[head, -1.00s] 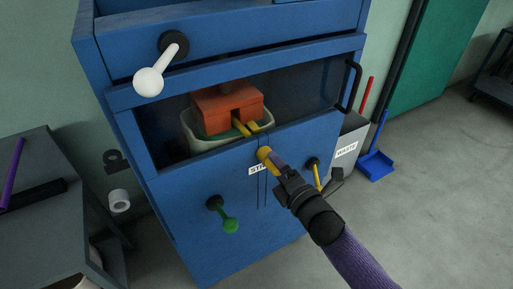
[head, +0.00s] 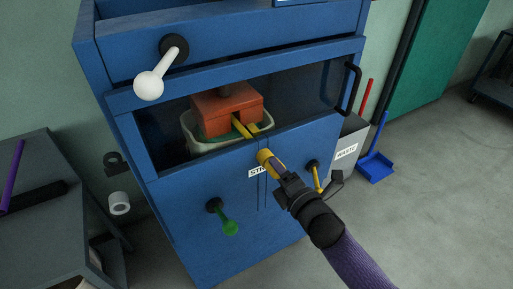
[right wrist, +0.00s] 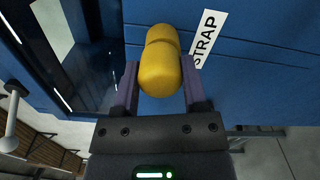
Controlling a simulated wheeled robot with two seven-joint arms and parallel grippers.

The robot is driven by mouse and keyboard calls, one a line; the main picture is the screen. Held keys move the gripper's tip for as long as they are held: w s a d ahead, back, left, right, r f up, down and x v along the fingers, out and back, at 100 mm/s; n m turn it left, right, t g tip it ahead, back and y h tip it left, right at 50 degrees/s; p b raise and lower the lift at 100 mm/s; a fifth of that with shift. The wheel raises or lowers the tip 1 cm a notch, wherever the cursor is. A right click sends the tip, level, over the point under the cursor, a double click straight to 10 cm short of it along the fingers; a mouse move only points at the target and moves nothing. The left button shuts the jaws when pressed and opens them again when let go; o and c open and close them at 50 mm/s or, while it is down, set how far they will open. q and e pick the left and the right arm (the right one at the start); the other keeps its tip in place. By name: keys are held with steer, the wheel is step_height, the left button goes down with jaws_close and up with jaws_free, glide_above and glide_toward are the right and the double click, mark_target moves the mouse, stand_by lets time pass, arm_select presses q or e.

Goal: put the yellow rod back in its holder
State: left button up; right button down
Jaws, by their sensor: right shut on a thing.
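My right gripper (head: 277,172) is in front of the blue machine's front panel, shut on a yellow piece with a rounded end (head: 266,158), which looks like the yellow rod. In the right wrist view the yellow rod (right wrist: 160,62) lies between the two purple fingers (right wrist: 158,88), pointing away from the palm. The rod is close to the STRAP label (head: 257,172); whether it touches the panel I cannot tell. I cannot make out a holder for certain. My left gripper is not in view.
In the machine's opening, an orange block (head: 226,108) with yellow bars (head: 243,127) sits over a pale tub (head: 198,142). A yellow lever (head: 317,177), green lever (head: 226,222) and white lever (head: 158,78) stick out of the blue machine (head: 185,190). A waste bin (head: 347,143) stands right.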

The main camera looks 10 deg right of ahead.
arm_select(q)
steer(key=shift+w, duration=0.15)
arm_select(e)
steer(key=shift+r, duration=0.15)
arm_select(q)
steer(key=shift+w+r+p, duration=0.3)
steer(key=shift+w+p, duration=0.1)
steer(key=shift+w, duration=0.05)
arm_select(e)
steer(key=shift+s+d, duration=0.2)
steer(key=shift+s, duration=0.35)
